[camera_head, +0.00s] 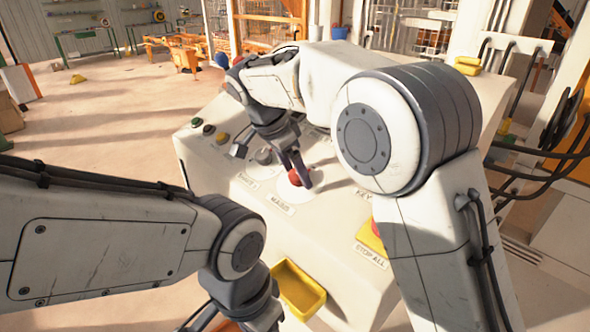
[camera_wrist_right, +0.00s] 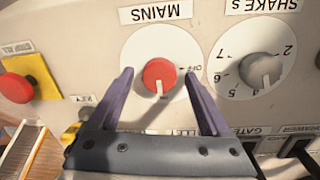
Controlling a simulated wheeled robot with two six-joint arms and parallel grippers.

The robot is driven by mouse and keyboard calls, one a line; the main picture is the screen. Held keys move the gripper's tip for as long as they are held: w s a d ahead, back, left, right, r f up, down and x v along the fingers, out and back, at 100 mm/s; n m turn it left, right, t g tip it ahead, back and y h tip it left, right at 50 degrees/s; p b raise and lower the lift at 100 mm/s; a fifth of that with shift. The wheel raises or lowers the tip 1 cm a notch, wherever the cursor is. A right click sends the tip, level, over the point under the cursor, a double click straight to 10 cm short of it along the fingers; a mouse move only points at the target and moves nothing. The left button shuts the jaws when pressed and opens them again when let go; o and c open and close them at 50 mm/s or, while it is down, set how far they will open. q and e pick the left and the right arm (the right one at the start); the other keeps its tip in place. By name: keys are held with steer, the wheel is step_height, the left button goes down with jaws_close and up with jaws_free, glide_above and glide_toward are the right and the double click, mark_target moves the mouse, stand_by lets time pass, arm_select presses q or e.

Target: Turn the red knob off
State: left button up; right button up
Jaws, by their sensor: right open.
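The red knob (camera_head: 295,178) sits on a white round dial marked MAINS on the sloped console. It also shows in the right wrist view (camera_wrist_right: 159,75), where its pale pointer mark faces down, while the OFF mark is at the dial's right. My right gripper (camera_head: 289,163) is over the knob. In the right wrist view its two purple fingers (camera_wrist_right: 158,78) are spread, one on each side of the knob, with gaps between. My left arm comes in at the lower left; its fingers are cut off by the bottom edge.
A grey SHAKE knob (camera_wrist_right: 261,69) is beside the red one. The red STOP ALL button (camera_wrist_right: 16,88) sits on a yellow plate. A yellow tray (camera_head: 299,288) is at the console's front. Several small buttons (camera_head: 209,129) line the console's left side.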

jaws_close()
steer(key=shift+n, duration=0.4)
steer(key=n+p, duration=0.1)
steer(key=n, duration=0.1)
steer(key=shift+r+n+p, duration=0.1)
steer(key=shift+n+p, duration=0.3)
steer(key=n+p, duration=0.1)
steer(key=n, duration=0.3)
steer(key=shift+a+h+p, duration=0.1)
steer(key=shift+h+p, duration=0.2)
steer(key=shift+p, duration=0.05)
steer(key=n+p, duration=0.1)
steer(key=n, duration=0.5)
steer(key=shift+s+t+p, duration=0.1)
steer(key=shift+t+p, duration=0.25)
steer(key=shift+t, duration=0.05)
steer(key=n+p, duration=0.1)
steer(key=n, duration=0.3)
steer(key=shift+n, duration=0.3)
